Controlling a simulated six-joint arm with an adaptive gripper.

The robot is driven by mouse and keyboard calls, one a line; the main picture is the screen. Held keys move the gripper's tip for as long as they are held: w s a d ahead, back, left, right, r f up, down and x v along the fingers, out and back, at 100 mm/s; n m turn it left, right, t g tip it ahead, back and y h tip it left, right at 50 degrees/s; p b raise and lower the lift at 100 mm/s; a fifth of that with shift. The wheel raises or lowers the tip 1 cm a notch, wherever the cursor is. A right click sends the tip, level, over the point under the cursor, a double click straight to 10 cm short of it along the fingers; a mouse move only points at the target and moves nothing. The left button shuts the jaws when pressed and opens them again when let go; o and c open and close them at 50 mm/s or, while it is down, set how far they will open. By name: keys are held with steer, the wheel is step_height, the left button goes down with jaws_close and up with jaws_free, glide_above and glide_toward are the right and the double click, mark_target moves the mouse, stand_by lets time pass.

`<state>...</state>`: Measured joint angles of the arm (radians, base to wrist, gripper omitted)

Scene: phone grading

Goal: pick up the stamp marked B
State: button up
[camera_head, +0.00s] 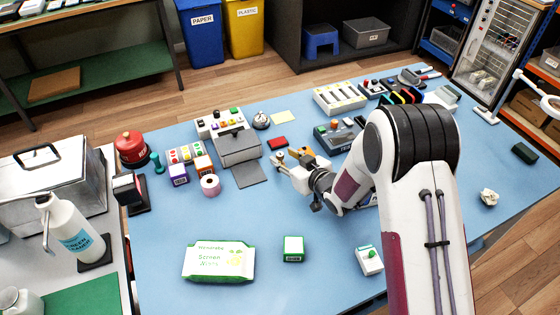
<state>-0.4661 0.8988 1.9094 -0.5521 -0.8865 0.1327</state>
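My gripper (285,159) is low over the middle of the blue table, at the end of my white arm, pointing left. Small tan and dark shapes show at its fingertips; whether they are stamps or finger parts is too small to tell. Whether the fingers are open or shut is not clear. A red pad-like block (277,143) lies just beyond the gripper. No letter B can be read on anything in this view. My arm hides part of the table to the right of the gripper.
A grey box-like device (238,147) with a dark flap stands left of the gripper. A wipes pack (218,262) and green-white box (293,248) lie in front.

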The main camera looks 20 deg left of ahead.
mark_target(282, 156)
steer(key=shift+x, duration=1.5)
steer(key=c, duration=1)
